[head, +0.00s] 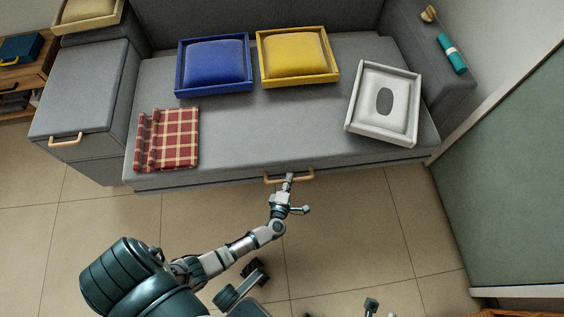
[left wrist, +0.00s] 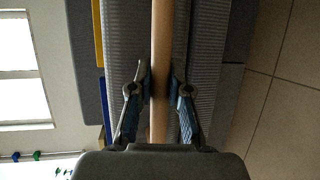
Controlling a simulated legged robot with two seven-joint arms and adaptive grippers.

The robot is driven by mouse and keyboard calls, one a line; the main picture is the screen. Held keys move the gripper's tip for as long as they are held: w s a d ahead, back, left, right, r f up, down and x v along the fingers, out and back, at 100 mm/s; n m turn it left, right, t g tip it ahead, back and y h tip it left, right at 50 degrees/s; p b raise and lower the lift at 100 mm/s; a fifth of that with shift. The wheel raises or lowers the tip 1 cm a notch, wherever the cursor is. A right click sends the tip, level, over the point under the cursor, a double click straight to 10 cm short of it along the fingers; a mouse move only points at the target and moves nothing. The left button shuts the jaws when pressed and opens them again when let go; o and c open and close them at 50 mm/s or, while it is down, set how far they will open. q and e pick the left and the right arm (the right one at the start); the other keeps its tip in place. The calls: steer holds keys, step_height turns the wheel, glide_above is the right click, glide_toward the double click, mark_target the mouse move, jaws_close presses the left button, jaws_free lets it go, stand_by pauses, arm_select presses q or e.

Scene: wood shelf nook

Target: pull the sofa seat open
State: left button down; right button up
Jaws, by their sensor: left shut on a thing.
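The grey sofa seat (head: 240,150) runs across the middle of the head view. A pale wooden handle (head: 307,176) is on its front edge. My left gripper (head: 289,178) is shut on this handle, near its middle. In the left wrist view the handle (left wrist: 161,40) is an upright bar between the two fingers of the left gripper (left wrist: 160,88). No wide gap shows between the seat front and the sofa base. Small grey and teal parts at the bottom edge of the head view may belong to my right gripper (head: 372,306); its fingers cannot be made out.
On the seat are a red plaid blanket (head: 180,138), a blue tray (head: 181,75) and a yellow tray (head: 334,72) with cushions, and a white tray (head: 352,128). A grey chest (head: 85,85) adjoins at left, a green panel (head: 500,180) at right. Tiled floor (head: 360,230) in front is clear.

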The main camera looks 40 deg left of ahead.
arm_select(q)
steer(key=s+d, duration=0.6)
steer(key=d, duration=0.1)
steer(key=shift+s+d+f+p, duration=0.3)
steer(key=shift+s+d+p, duration=0.05)
steer(key=shift+s, duration=0.05)
steer(key=c, duration=1.1)
jaws_free()
steer(key=shift+w+a+r, duration=0.1)
steer(key=shift+w, duration=0.05)
steer(key=shift+r, duration=0.1)
steer(key=v, duration=1.2)
